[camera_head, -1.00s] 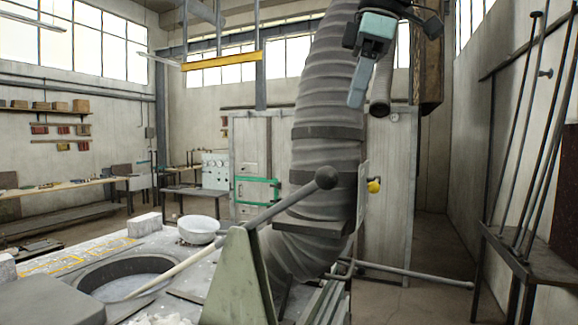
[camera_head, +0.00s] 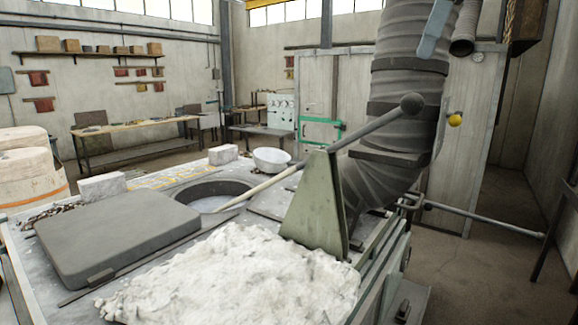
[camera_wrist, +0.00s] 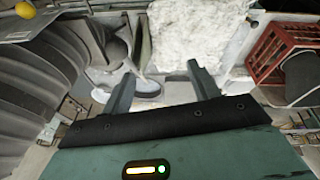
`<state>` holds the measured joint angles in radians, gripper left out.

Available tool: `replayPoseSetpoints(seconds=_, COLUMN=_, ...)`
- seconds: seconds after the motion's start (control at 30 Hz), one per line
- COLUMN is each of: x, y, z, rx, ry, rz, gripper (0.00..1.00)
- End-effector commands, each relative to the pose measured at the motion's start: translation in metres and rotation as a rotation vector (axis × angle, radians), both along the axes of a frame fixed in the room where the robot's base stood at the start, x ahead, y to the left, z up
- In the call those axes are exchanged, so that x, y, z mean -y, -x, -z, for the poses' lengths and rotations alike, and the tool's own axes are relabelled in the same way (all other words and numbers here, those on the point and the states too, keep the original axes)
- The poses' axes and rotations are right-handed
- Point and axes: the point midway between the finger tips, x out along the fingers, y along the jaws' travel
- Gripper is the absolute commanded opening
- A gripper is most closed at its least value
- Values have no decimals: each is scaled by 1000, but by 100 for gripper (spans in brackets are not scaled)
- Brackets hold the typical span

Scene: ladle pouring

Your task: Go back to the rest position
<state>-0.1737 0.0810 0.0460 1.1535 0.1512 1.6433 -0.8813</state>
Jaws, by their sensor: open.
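My gripper (camera_wrist: 160,72) is open and empty in the wrist view, its two fingers wide apart above the work surface. In the head view only a pale blue-grey part of it (camera_head: 435,28) shows at the top edge, beside the ribbed duct; the rest is out of frame. My gripper is well apart from the ladle handle.
The large grey ribbed duct (camera_head: 405,110) rises close to the gripper. A white powdery heap (camera_head: 235,275) and a dark slab lid (camera_head: 118,235) lie on the furnace top. A white bowl (camera_head: 271,160) stands behind the opening. A red crate (camera_wrist: 280,50) is at right in the wrist view.

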Motion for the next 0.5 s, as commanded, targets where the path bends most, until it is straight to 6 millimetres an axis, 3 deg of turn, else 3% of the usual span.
replayPoseSetpoints(seconds=0.27, x=-35, y=8, z=82, rx=-68, ry=-17, rz=60, gripper=60)
replayPoseSetpoints(seconds=0.37, x=-52, y=18, z=125, rx=-102, ry=-21, rz=95, gripper=60)
replayPoseSetpoints(seconds=0.5, x=-78, y=48, z=210, rx=-160, ry=-16, rz=162, gripper=60)
